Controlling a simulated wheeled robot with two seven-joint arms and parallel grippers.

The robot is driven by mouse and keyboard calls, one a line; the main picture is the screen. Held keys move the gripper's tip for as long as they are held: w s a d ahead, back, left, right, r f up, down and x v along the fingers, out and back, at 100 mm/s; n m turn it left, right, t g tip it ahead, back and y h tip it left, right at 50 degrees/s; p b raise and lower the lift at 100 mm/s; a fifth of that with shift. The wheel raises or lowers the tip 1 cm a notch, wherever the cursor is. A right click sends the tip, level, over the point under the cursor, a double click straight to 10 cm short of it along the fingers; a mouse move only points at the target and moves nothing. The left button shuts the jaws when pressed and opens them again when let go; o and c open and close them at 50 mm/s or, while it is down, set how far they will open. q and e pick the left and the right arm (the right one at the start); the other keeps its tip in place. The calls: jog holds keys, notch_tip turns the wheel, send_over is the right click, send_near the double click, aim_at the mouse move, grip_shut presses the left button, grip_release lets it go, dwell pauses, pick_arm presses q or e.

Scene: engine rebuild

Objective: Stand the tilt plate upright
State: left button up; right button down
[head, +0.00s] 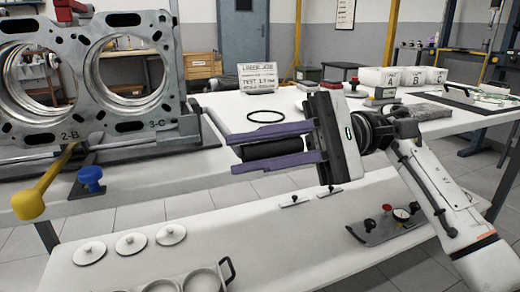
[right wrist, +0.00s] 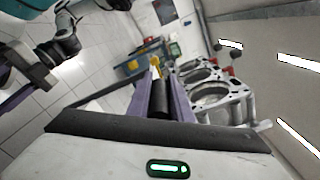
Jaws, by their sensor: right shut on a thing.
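In the head view a grey engine block (head: 85,62) with large round bores, marked 2-B and 3-C, stands with its bored face towards me at the left. Dark supports (head: 150,146) lie below it; I cannot tell which part is the tilt plate. My right gripper (head: 277,148) is shut on a black cylindrical grip (head: 275,148), lying level between its purple fingers, right of the block. In the right wrist view the grip (right wrist: 160,102) points towards the block (right wrist: 215,92). Part of my left gripper (right wrist: 30,82) shows there; its fingers are unclear.
A yellow-knobbed lever (head: 42,192) and a blue knob (head: 90,178) are at the table's front left. A black ring (head: 266,116) lies behind my right gripper. Round lids (head: 130,243) and a handled tray (head: 228,268) are on the lower front bench. White bins (head: 380,78) stand behind.

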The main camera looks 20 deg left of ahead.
aim_at(307, 146)
jog(key=shift+w+f, duration=0.1)
jog(key=shift+f, duration=0.5)
jog(key=c, duration=1.6)
grip_release()
pick_arm(q)
jog(key=shift+f, duration=0.1)
pick_arm(e)
jog(key=shift+w+r, duration=0.1)
jog(key=shift+w+d, duration=0.15)
jog(key=shift+w, duration=0.05)
jog(key=p+v, duration=0.2)
jog(key=v, duration=0.5)
jog(key=shift+d+r, duration=0.15)
jog(key=shift+d, duration=0.05)
jog(key=shift+v, duration=1.1)
pick_arm(q)
jog(key=shift+s+a+f+g+y, duration=0.1)
jog(key=shift+a+f+g+y, duration=0.2)
jog(key=shift+f, duration=0.25)
jog(key=shift+s+a+f+g+y, duration=0.1)
jog(key=shift+a+f+y, duration=0.1)
jog(key=shift+a+f, duration=0.25)
jog(key=shift+d, duration=0.1)
